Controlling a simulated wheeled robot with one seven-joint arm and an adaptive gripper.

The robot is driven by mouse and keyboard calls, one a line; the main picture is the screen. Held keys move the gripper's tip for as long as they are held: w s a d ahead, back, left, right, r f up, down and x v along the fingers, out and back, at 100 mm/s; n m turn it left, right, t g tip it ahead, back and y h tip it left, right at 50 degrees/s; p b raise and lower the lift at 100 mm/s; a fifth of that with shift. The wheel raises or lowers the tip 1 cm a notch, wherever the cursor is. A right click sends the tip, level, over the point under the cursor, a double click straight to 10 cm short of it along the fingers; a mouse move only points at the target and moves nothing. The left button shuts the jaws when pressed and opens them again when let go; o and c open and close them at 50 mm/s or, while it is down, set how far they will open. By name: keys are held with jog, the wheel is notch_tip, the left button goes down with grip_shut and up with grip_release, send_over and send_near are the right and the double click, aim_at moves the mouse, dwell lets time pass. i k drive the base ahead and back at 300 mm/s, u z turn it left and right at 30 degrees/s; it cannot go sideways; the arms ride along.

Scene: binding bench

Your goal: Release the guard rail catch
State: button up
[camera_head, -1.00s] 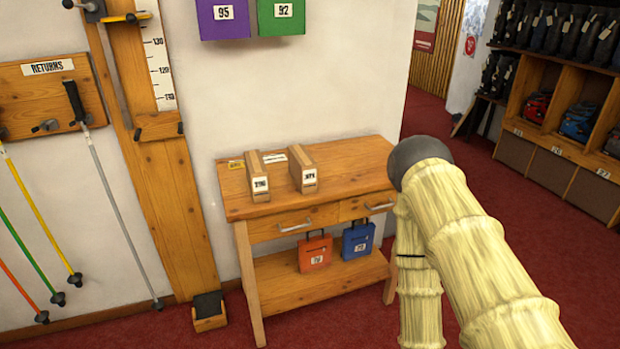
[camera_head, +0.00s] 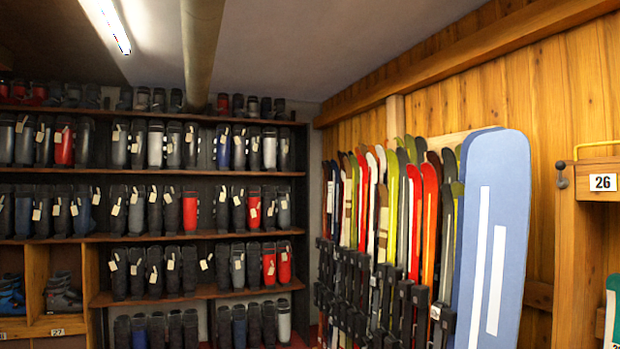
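No guard rail catch that I can make out shows in the head view. My gripper and arm are out of the picture, so whether the gripper is open or shut does not show. The view is tilted up toward a wall of boots and a rack of skis.
A dark boot shelf (camera_head: 200,238) with several rows of tagged boots fills the left. Skis (camera_head: 414,225) and a wide blue board (camera_head: 494,240) stand along the wooden wall (camera_head: 545,110). A wooden unit marked 26 (camera_head: 572,265) is at the right edge. Almost no floor shows.

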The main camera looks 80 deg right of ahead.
aim_at(562, 182)
jog(key=z, duration=4.1)
jog(key=k, duration=1.35)
jog(key=u, duration=0.35)
jog(key=i, duration=0.5)
jog(key=u, duration=1.2)
jog(key=i, duration=2.45)
jog(key=z, duration=0.95)
